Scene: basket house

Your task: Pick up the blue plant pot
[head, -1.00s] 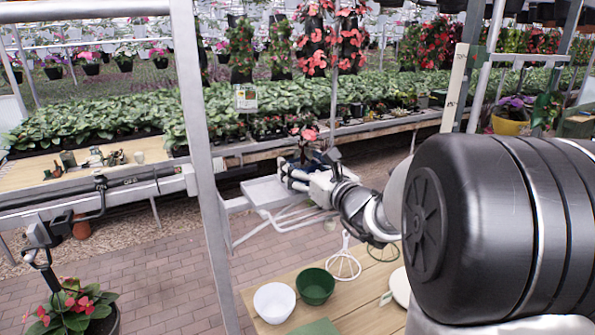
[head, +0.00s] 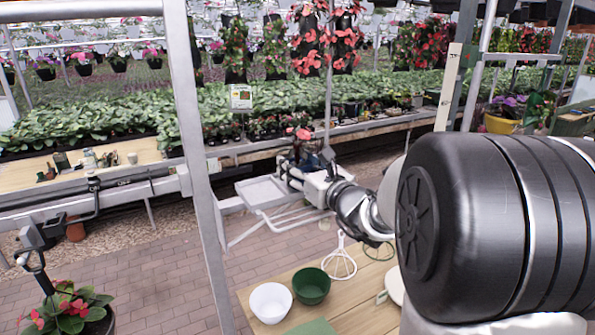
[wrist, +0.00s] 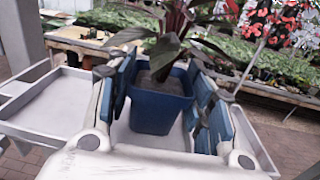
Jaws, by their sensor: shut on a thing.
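The blue plant pot (wrist: 160,106) sits upright between the fingers of my gripper (wrist: 163,78) in the wrist view. It holds soil and a plant with dark green leaves. One blue-padded finger is on each side of the pot, and my gripper is shut on it. The pot is over a pale tray (wrist: 62,102); I cannot tell whether its base touches it. In the head view my gripper (head: 298,165) is at the far end of my arm, by the pale tray cart (head: 262,190). The pot is mostly hidden there, with a small red flower (head: 301,133) above it.
A wooden table (head: 355,308) in front carries a white bowl (head: 270,303), a green bowl (head: 312,287) and a white wire stand (head: 339,262). A metal post (head: 196,160) stands left of my arm. Long planting benches (head: 150,176) run behind.

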